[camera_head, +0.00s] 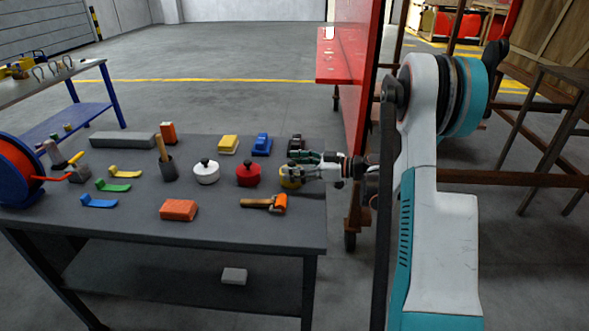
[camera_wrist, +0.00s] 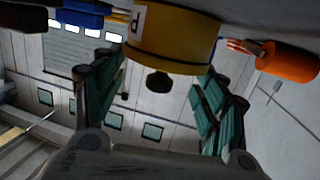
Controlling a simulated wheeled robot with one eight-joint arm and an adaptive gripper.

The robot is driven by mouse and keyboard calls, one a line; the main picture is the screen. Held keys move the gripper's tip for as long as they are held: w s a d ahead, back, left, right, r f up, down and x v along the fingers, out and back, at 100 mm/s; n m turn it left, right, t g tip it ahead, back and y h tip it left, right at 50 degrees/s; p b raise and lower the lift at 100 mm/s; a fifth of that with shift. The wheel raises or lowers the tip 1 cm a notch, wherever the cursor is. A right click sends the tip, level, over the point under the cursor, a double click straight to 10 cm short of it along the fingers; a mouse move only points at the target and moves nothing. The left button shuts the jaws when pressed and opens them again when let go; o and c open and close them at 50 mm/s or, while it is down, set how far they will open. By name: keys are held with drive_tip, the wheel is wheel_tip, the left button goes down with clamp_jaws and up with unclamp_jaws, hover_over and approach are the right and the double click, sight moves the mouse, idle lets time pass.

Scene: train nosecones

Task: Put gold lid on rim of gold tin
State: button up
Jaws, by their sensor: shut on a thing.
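The gold tin (camera_head: 290,182) stands near the right edge of the grey table, partly covered by my gripper (camera_head: 296,168). The wrist view is upside down and shows the gold tin (camera_wrist: 190,27) close up, with part of a letter label. The gold lid (camera_wrist: 165,62), with a black knob (camera_wrist: 158,82), is at the tin's top. My gripper's fingers reach along both sides of the lid, with the knob between them. It is shut on the lid. I cannot tell whether the lid is fully seated on the rim.
A red lidded tin (camera_head: 248,175) and a white lidded tin (camera_head: 206,173) stand to the left. A mallet with an orange head (camera_head: 279,204) lies in front. Blue (camera_head: 262,144) and yellow (camera_head: 228,144) blocks are behind. A red structure (camera_head: 353,80) rises beyond the table's right edge.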

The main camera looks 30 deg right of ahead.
drive_tip(key=shift+f, duration=0.15)
drive_tip(key=o, duration=1.1)
drive_tip(key=shift+c, duration=0.2)
drive_tip(key=shift+r, duration=0.25)
drive_tip(key=p+v, duration=0.3)
drive_tip(key=v, duration=0.9)
